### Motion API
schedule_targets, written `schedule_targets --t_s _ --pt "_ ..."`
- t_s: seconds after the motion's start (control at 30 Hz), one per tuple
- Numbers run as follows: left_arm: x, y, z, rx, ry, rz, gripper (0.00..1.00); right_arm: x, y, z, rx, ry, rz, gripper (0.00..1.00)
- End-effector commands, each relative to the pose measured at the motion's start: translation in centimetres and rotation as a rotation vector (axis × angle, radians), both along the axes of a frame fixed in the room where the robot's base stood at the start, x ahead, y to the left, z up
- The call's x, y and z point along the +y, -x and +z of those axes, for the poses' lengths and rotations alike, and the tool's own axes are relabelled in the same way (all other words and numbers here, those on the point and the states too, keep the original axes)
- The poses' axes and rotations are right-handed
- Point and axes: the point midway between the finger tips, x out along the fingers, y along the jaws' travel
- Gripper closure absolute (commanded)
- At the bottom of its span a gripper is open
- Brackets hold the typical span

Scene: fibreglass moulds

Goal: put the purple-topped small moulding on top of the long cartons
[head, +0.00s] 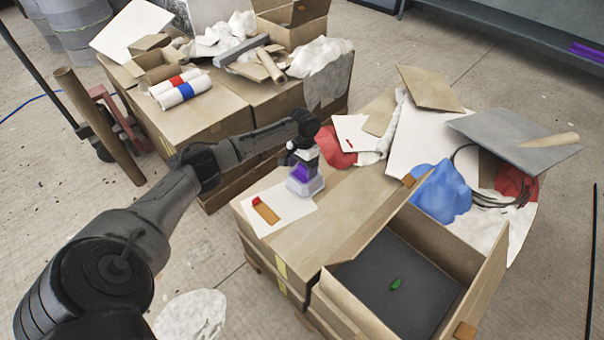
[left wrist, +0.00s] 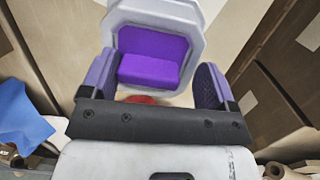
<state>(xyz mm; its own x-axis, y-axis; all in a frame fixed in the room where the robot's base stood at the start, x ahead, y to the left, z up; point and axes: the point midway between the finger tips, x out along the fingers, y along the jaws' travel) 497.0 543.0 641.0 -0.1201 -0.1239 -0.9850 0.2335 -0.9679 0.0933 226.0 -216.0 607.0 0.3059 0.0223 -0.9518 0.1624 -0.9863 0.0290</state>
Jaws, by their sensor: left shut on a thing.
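The small moulding (head: 305,183) has a purple top and a pale grey body with a wide flange. My left gripper (head: 302,158) is shut on it from above. In the left wrist view the moulding (left wrist: 150,62) sits between the two purple-padded fingers of the gripper (left wrist: 153,82). In the head view it appears over the long cartons (head: 335,222), beside a white sheet (head: 262,222) with an orange-brown patch. I cannot tell whether its underside touches the carton top. My right gripper is not in view.
An open box (head: 478,285) with a dark floor and a small green item stands in front right. Blue cloth (head: 441,192), red cloth (head: 333,146) and loose panels clutter the right and back. Another loaded carton stack (head: 205,118) stands behind left. Some carton top is bare.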

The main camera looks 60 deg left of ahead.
Motion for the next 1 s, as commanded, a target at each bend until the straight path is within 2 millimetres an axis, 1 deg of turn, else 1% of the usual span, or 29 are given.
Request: schedule_targets --t_s 0.03,0.13,0.2,0.37,0.4,0.6,0.87,0.97,1.0 --pt "0.0 0.0 -1.3 0.001 0.000 0.000 0.70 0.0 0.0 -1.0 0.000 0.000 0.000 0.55" --pt "0.0 0.0 -2.5 0.001 0.000 -0.001 0.70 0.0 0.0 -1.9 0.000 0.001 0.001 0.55" --pt "0.0 0.0 -2.8 0.000 0.000 -0.001 0.70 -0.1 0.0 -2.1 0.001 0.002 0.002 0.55" --pt "0.0 0.0 -2.7 0.000 -0.001 -0.001 0.70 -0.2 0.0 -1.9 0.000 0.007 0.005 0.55" --pt "0.0 0.0 -2.7 0.001 -0.001 -0.001 0.18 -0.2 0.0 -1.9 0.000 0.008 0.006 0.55" --pt "0.0 0.0 -2.7 0.001 -0.001 0.000 0.00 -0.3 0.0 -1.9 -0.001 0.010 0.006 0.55" --pt "0.0 0.0 -2.3 0.000 -0.001 0.000 0.00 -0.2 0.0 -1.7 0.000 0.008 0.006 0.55" --pt "0.1 -0.1 -1.3 0.000 -0.001 0.000 0.00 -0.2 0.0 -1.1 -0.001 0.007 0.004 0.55" --pt "0.2 -0.2 -0.7 -0.001 -0.001 0.000 0.00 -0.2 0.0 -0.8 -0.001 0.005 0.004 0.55"
